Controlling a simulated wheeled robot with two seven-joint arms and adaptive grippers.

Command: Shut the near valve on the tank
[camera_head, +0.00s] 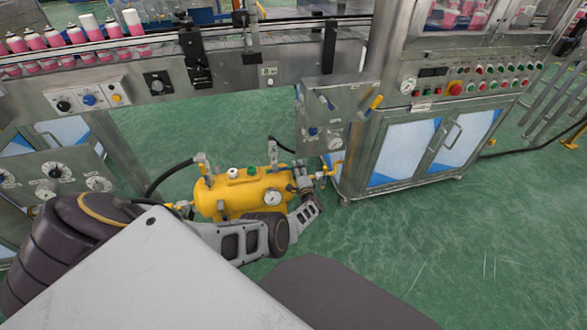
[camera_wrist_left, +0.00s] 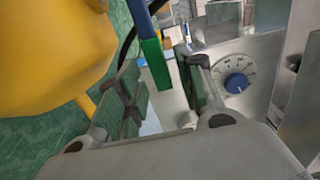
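The yellow tank (camera_head: 235,192) stands low, below the conveyor, with a gauge on its near side. Its fittings and yellow-handled valve parts (camera_head: 330,172) show at its right end. My left gripper (camera_head: 308,196) is at that right end, and its fingers are small and partly hidden there. In the left wrist view the tank (camera_wrist_left: 50,50) fills the left side. My left gripper (camera_wrist_left: 158,85) is open, with its fingers apart. A blue and green bar (camera_wrist_left: 154,65), perhaps a valve handle, shows between the fingers; I cannot tell whether they touch it. My right gripper is out of view.
A steel cabinet (camera_head: 425,150) with buttons stands to the right of the tank. A small panel (camera_head: 325,115) with knobs hangs above the tank's right end. A black hose (camera_head: 165,178) runs to the tank's left. Green floor is clear on the right.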

